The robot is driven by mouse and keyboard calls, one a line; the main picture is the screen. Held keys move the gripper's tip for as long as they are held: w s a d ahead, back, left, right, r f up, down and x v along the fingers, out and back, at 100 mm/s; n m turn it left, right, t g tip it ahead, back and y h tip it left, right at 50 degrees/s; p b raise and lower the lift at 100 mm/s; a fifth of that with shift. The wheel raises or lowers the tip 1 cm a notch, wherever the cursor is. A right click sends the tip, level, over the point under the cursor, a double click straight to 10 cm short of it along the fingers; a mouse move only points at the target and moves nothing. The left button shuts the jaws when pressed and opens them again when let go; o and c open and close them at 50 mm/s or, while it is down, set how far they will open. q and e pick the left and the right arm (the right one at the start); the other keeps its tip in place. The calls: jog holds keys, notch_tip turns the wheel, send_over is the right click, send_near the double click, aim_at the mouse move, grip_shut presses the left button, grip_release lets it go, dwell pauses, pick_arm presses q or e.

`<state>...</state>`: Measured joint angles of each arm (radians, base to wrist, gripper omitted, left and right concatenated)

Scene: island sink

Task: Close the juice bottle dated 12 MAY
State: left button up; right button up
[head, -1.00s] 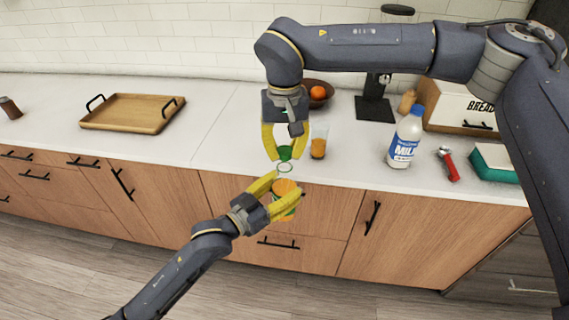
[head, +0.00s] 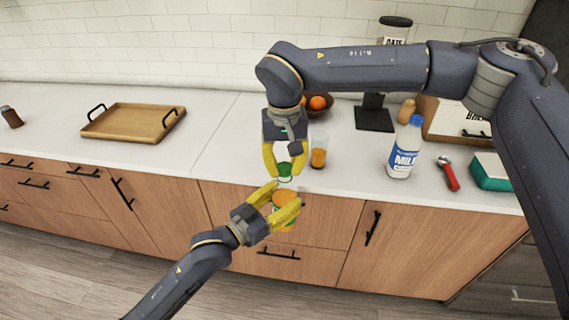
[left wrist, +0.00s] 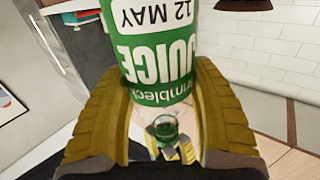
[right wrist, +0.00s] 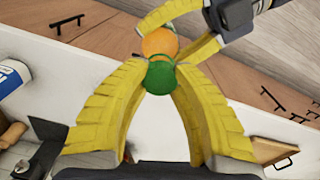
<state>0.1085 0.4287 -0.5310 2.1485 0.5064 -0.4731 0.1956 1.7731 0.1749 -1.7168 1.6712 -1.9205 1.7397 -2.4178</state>
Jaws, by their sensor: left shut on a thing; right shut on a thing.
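My left gripper (head: 280,198) is shut around the juice bottle (head: 284,200) and holds it in front of the counter edge. In the left wrist view the bottle (left wrist: 155,50) shows a green label reading JUICE and 12 MAY, upside down in the picture. My right gripper (head: 285,165) is shut on a green cap (head: 285,169) above the bottle. In the right wrist view the cap (right wrist: 160,77) sits between the fingertips, overlapping the orange of the bottle (right wrist: 158,42). I cannot tell whether cap and bottle touch.
A glass of orange juice (head: 318,157) stands on the counter (head: 225,150) just right of my right gripper. A milk bottle (head: 405,150), red-handled tool (head: 448,174) and green-sided box (head: 491,172) are further right. A wooden tray (head: 133,122) lies left.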

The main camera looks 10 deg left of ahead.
jog(key=shift+f, duration=0.55)
dwell(0.5)
